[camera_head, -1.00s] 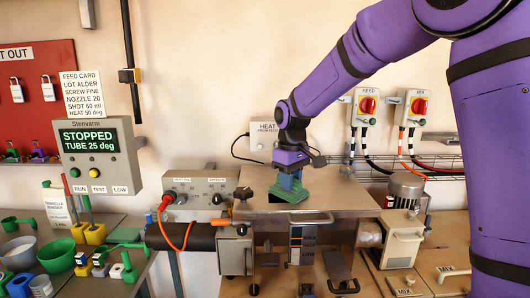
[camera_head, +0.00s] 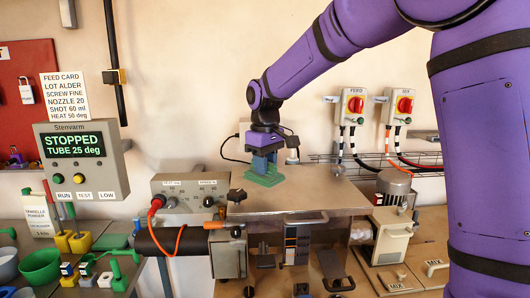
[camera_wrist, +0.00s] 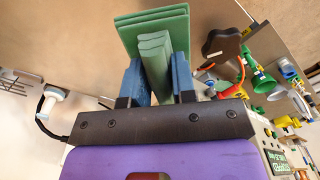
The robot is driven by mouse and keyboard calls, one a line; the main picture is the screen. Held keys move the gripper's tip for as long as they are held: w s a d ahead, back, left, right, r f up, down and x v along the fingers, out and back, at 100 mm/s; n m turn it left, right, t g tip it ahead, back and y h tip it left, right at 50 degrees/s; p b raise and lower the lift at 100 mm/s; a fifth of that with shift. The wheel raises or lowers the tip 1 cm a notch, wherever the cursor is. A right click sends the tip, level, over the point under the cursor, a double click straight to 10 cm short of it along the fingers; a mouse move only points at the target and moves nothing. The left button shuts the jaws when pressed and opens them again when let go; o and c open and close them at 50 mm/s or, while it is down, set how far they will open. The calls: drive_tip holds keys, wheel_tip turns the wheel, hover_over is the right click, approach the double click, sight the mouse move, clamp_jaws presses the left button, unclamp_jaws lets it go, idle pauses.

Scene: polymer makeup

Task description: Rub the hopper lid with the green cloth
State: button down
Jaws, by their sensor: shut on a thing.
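The hopper lid (camera_head: 320,197) is a flat, brownish metal plate on top of the machine in the middle of the head view. It also fills the upper part of the wrist view (camera_wrist: 65,45). My gripper (camera_head: 264,160) is over the lid's back left part, pointing down. Its blue fingers are shut on the green cloth (camera_head: 262,179), a folded pad with a raised ridge between the fingers, clear in the wrist view (camera_wrist: 155,28). The cloth's flat underside appears to be against the lid; the contact itself is hidden.
A black knob (camera_head: 237,195) stands at the lid's left edge, close to the cloth. A grey control box (camera_head: 190,195) with a red plug is left of the lid. A motor housing (camera_head: 394,184) is to the right. The lid's right half is clear.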

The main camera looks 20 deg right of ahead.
drive_tip(key=shift+r, duration=1.65)
